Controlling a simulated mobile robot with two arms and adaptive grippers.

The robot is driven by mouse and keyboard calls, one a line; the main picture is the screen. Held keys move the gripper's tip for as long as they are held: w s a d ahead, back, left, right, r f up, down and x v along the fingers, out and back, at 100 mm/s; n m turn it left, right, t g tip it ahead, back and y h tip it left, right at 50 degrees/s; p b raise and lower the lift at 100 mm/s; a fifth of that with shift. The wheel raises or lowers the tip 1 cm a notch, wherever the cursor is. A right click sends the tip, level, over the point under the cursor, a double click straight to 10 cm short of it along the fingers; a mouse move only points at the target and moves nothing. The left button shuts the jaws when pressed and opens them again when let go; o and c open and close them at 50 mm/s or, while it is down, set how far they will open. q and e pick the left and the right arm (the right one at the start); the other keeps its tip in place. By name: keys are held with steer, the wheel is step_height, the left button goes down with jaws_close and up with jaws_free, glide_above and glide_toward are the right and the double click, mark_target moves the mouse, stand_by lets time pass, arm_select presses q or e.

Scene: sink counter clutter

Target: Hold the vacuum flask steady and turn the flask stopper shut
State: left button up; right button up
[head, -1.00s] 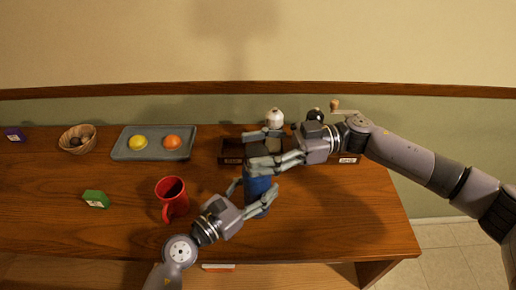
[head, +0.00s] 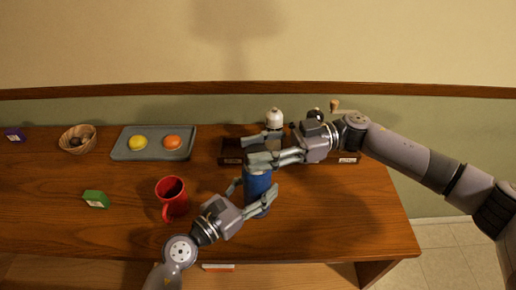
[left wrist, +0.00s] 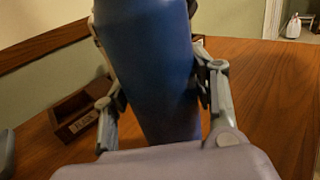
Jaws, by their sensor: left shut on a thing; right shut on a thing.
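The blue vacuum flask (head: 258,186) stands upright near the front of the wooden counter. My left gripper (head: 254,196) is shut around its body from the front left. In the left wrist view the flask (left wrist: 155,70) fills the middle, with a finger against each side. My right gripper (head: 262,152) comes in from the right and is shut at the top of the flask, on the flask stopper. The fingers hide most of the stopper, so I cannot tell how far it is turned.
A red mug (head: 172,198) stands just left of my left gripper. Behind the flask are a dark labelled wooden box (head: 231,158) and a white-topped mill (head: 274,118).

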mark_target(257, 150)
steer(key=n+g+h, duration=0.1)
steer(key=n+g, duration=0.1)
steer(key=g, duration=0.1)
steer(key=n+g+h, duration=0.1)
steer(key=n+g, duration=0.1)
steer(key=g, duration=0.1)
steer(key=shift+w+a+h, duration=0.1)
steer(key=shift+w+h, duration=0.05)
steer(key=shift+h, duration=0.25)
steer(key=shift+n+g+h, duration=1.3)
steer(key=shift+g, duration=0.1)
steer(key=shift+f, duration=0.1)
steer(key=o, duration=1.2)
step_height(257, 150, up, 10)
steer(key=shift+r, duration=0.1)
